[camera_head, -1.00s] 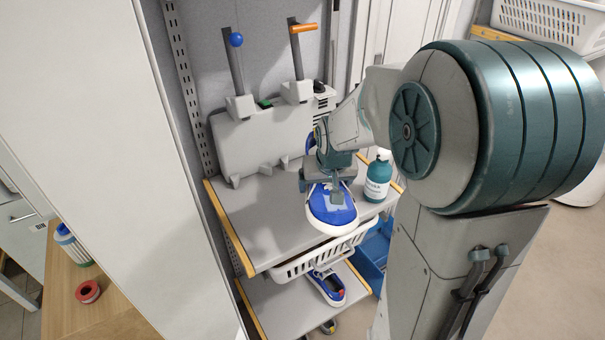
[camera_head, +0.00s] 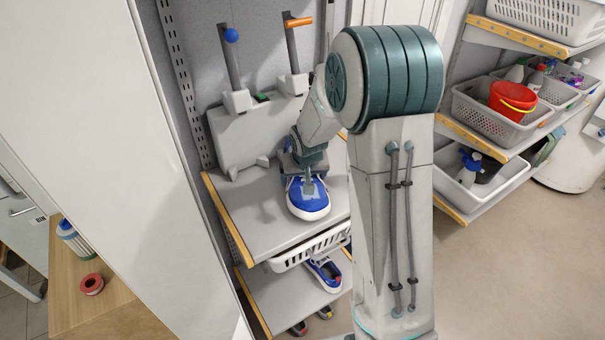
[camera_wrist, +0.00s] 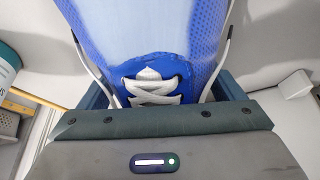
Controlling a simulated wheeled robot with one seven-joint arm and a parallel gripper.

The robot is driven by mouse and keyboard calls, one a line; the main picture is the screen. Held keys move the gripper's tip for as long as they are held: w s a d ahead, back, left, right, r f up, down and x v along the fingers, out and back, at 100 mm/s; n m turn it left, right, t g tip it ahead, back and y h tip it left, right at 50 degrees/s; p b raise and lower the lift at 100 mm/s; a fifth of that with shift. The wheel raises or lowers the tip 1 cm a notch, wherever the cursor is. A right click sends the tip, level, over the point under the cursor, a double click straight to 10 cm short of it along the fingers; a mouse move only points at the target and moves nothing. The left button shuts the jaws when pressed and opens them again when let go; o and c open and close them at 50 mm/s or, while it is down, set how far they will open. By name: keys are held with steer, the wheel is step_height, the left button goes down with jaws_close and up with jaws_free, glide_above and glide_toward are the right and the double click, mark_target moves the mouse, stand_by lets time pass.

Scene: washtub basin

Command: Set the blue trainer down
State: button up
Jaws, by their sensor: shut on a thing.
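The blue trainer (camera_head: 309,205) with a white sole and toe is over the grey upper shelf (camera_head: 240,222), near its front edge in the head view. My gripper (camera_head: 309,186) is shut on it from above, with its fingers on either side. In the wrist view the trainer (camera_wrist: 150,45) fills the space between the thin fingers, its white laces close to the palm. I cannot tell whether its sole touches the shelf. Its heel is hidden by my gripper.
A grey device (camera_head: 250,130) with two upright levers stands at the shelf's back. A white basket (camera_head: 305,247) hangs below, and another blue shoe (camera_head: 325,272) lies on the lower shelf. A white panel (camera_head: 150,170) bounds the left. The shelf left of the trainer is clear.

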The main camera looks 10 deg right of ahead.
steer(key=shift+f, duration=0.15)
steer(key=o, duration=0.9)
steer(key=shift+o, duration=0.2)
